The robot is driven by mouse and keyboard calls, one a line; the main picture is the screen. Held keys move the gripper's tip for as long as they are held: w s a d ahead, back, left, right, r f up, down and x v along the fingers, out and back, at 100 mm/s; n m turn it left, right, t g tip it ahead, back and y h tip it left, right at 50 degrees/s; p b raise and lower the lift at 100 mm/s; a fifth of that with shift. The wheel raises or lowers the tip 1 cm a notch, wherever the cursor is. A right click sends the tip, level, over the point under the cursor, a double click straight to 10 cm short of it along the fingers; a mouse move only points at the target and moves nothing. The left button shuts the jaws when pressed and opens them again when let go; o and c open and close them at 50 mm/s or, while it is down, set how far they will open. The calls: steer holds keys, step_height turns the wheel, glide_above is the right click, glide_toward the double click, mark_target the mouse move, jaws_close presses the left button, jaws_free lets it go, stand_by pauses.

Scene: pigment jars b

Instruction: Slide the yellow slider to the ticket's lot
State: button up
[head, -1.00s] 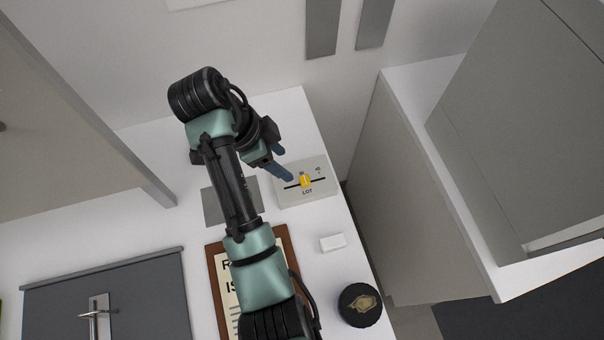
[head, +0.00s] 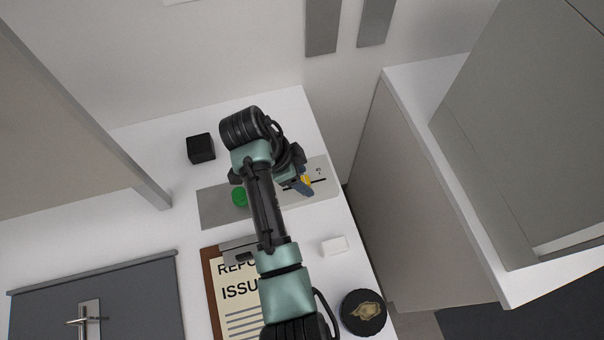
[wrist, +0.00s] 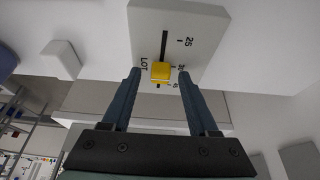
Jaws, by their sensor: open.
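The slider board (wrist: 205,30) is a pale panel with a black slot, the word LOT and number marks; 25 is readable, and smaller marks sit near the slider. The yellow slider (wrist: 160,71) is in the slot, close to a mark that looks like 30. My gripper (wrist: 160,75) is open, with one finger on each side of the slider and small gaps showing. In the head view my gripper (head: 301,187) covers part of the board, and a bit of the yellow slider (head: 306,180) shows. No lot number for a ticket is readable.
A clipboard (head: 209,280) with a sheet reading "REPO", "ISSU" lies partly under my arm. A green round thing (head: 239,197) is on a grey mat (head: 213,207). A black block (head: 200,148), a white block (head: 334,246) and a dark round jar (head: 363,313) stand around.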

jaws_close()
stand_by(1.4)
